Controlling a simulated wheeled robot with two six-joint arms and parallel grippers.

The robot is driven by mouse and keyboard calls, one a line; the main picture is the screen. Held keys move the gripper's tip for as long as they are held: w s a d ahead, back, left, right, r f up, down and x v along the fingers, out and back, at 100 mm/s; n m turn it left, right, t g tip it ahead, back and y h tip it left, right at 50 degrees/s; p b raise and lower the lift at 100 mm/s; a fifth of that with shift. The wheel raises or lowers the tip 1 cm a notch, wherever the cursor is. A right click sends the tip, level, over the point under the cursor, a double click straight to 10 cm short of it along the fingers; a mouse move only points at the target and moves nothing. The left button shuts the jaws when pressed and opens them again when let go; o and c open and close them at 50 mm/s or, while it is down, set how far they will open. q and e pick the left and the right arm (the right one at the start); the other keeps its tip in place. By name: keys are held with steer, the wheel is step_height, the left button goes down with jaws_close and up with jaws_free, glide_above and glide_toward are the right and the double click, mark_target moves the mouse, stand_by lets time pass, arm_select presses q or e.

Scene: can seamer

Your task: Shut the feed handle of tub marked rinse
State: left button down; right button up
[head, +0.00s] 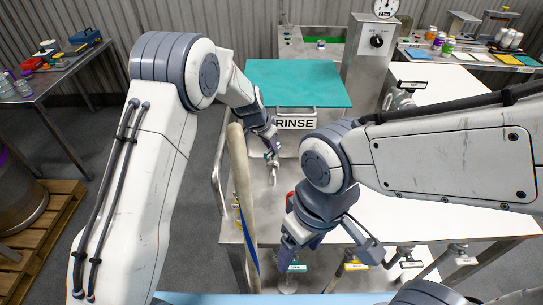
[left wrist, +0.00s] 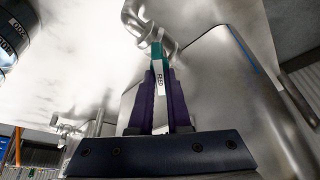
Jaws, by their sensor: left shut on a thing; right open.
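The tub marked RINSE has a teal lid (head: 300,80) and a white RINSE sign (head: 296,123) on its front, in the head view. My left gripper (head: 272,156) is low in front of this tub, just left of and below the sign. In the left wrist view its purple fingers (left wrist: 160,92) are shut on a teal feed handle (left wrist: 157,55) with a white label reading FEED. The handle reaches up to a metal pipe valve (left wrist: 148,25). My right gripper (head: 328,250) is open over the front edge of the worktop, with nothing seen between its fingers.
A pale pole (head: 243,190) with a blue stripe stands near my left arm. The white worktop (head: 400,180) is mostly clear. A gauge post (head: 372,45) stands behind.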

arm_select(q)
steer(key=shift+m+b, duration=0.5)
steer(key=shift+b, duration=0.25)
steer(key=c, duration=0.9)
jaws_free()
steer(key=b+v, duration=0.1)
steer(key=v, duration=0.9)
steer(key=shift+w+a+r, duration=0.15)
steer(key=shift+a+r, duration=0.05)
steer(key=shift+a, duration=0.05)
